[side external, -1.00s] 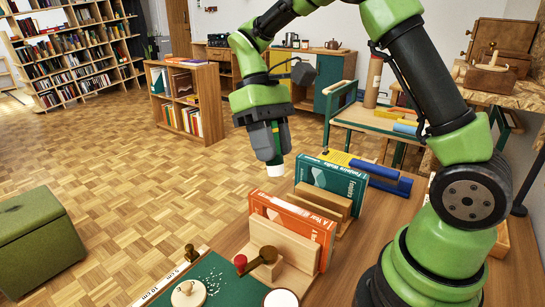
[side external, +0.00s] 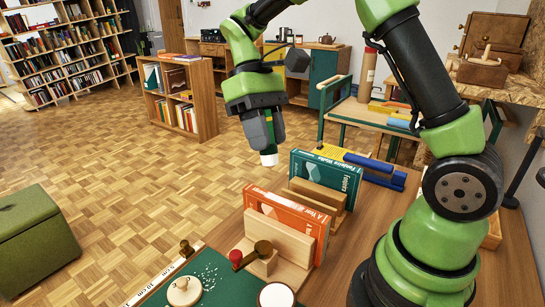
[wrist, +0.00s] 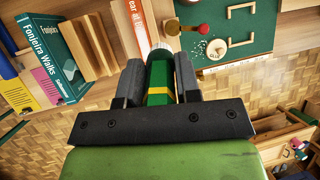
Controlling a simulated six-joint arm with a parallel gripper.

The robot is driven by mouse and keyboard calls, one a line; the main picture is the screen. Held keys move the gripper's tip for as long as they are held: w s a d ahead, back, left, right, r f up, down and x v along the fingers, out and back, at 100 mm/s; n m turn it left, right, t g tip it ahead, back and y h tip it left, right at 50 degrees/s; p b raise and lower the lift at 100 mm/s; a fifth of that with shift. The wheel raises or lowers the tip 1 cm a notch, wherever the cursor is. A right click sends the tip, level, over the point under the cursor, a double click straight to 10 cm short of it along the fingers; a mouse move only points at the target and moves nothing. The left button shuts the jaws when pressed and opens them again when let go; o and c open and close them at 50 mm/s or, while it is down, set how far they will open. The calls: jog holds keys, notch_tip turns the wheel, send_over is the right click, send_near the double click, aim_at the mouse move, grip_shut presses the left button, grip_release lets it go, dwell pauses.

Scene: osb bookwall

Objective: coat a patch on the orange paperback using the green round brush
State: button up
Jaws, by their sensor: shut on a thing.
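My gripper (side external: 264,130) is shut on the green round brush, which points down with its pale bristle tip (side external: 269,159) lowest. In the wrist view the brush's green handle with a yellow band (wrist: 160,90) sits between my gripper's fingers (wrist: 159,82). The orange paperback (side external: 288,222) stands upright against a wooden holder, nearer the camera than my gripper. The brush tip shows above and left of it in the side view, apart from it. Its edge shows beyond the brush in the wrist view (wrist: 139,24).
A teal book (side external: 325,174) stands in a similar holder behind the orange one. A green mat (side external: 216,285) bears a wooden knobbed piece (side external: 184,291). A red-knobbed piece (side external: 237,255) and a white-topped round pot (side external: 277,296) are near the orange book.

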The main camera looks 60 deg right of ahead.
jog(key=x, duration=0.3)
jog(key=d+x, duration=0.1)
jog(key=x, duration=0.5)
jog(key=shift+s+d+f, duration=0.15)
jog(key=shift+s+d, duration=0.15)
jog(key=shift+d+r, duration=0.3)
jog(key=shift+d, duration=1.7)
jog(key=shift+a+f, duration=0.2)
jog(key=shift+a, duration=1.8)
notch_tip(320, 180, up, 8)
jog(key=shift+f, duration=0.2)
